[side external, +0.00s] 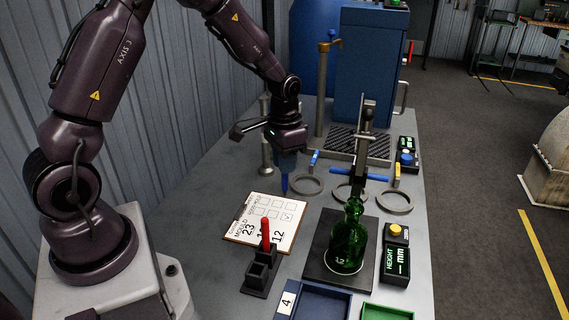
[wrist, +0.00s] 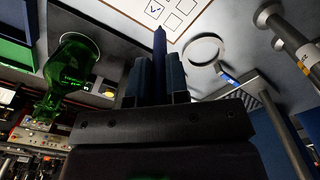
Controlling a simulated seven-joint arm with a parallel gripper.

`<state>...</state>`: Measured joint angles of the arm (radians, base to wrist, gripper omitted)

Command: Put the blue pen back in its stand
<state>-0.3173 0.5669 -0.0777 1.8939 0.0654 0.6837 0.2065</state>
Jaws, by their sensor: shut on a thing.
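The blue pen (side external: 284,184) is in my gripper (side external: 286,170), which is shut on it. The pen points down, above the table just behind the clipboard's upper right corner. In the wrist view the pen (wrist: 160,48) sticks out between the two fingers of my gripper (wrist: 157,78). The dark pen stand (side external: 258,277) is on the table in front of the clipboard. A red pen (side external: 265,235) stands upright in it, and the stand's nearer part looks empty. My gripper is behind the stand and apart from it. I cannot make out the stand in the wrist view.
The clipboard (side external: 268,221) lies between gripper and stand. A green bottle (side external: 347,243) stands on a dark plate right of the stand, beside a height readout (side external: 395,262). Metal rings (side external: 305,184) lie behind. A blue tray (side external: 312,303) and green tray (side external: 385,313) are at the front.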

